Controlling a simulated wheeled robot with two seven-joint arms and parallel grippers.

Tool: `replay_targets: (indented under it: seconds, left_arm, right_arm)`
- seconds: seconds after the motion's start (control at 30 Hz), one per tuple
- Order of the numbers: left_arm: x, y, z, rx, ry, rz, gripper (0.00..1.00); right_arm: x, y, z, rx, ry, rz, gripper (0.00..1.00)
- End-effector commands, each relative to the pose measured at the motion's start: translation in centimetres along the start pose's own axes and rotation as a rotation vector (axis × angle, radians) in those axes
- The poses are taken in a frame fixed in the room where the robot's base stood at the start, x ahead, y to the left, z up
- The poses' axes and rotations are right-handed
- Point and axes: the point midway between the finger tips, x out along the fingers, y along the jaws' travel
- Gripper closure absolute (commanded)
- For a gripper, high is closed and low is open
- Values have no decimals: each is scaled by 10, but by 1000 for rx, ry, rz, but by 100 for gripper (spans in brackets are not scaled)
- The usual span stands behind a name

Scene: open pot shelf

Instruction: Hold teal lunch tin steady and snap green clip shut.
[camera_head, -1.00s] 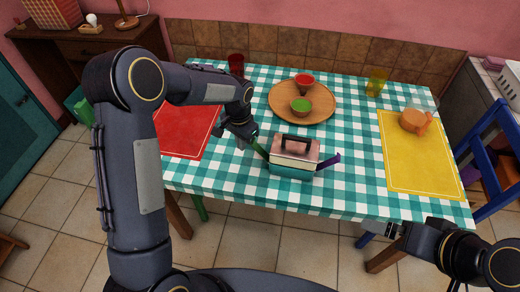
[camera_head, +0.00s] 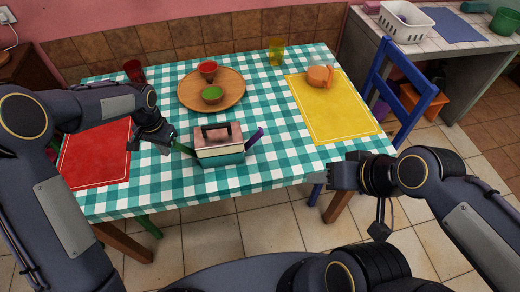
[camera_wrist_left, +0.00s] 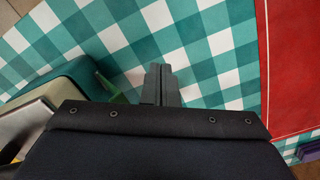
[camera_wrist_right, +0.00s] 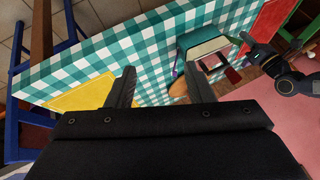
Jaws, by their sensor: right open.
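The teal lunch tin (camera_head: 222,158) stands on the checked tablecloth, with a cream band, a pink lid and a black handle. The green clip (camera_head: 184,149) sticks out from its left side, tilted away from the wall. A purple clip (camera_head: 254,138) sticks out on the right side. My left gripper (camera_head: 171,138) is just left of the green clip. In the left wrist view its fingers (camera_wrist_left: 160,84) are together and empty, with the green clip (camera_wrist_left: 108,86) beside them. My right gripper (camera_head: 330,176) is open and empty, off the table's front edge, right of the tin; the tin shows in its wrist view (camera_wrist_right: 190,42).
A round wooden tray (camera_head: 232,101) with a red bowl (camera_head: 208,68) and a green bowl (camera_head: 212,95) is behind the tin. A red mat (camera_head: 95,155) lies left, a yellow mat (camera_head: 335,115) right. A blue chair (camera_head: 412,100) stands at the right.

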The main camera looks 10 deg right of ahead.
Motion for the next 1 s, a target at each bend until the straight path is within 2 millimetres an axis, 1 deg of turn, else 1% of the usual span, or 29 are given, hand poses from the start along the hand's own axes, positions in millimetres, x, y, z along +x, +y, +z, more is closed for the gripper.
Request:
replay_targets:
  seconds: [0.03,0.1,0.13,0.3,0.4,0.5,0.67,0.8,0.9,1.0]
  left_arm:
    - [0,0,0,0,0,0,100]
    - [0,0,0,0,0,0,100]
    - [0,0,0,0,0,0,100]
    - [0,0,0,0,0,0,100]
    - [0,0,0,0,0,0,100]
    - [0,0,0,0,0,0,100]
    - [0,0,0,0,0,0,100]
    - [0,0,0,0,0,0,100]
    - [0,0,0,0,0,0,100]
    - [0,0,0,0,0,0,100]
  right_arm:
    - [8,1,-6,4,6,4,59]
    - [22,2,-18,12,35,11,68]
    - [29,2,-24,16,51,13,71]
    - [75,4,-56,31,157,18,71]
    - [101,4,-71,40,225,10,71]
    - [125,2,-80,49,291,-5,71]
    - [159,-2,-87,72,396,-46,71]
    - [182,-8,-86,102,485,-93,71]
    - [193,-12,-81,128,543,-129,71]
    - [199,-15,-77,155,595,-160,71]
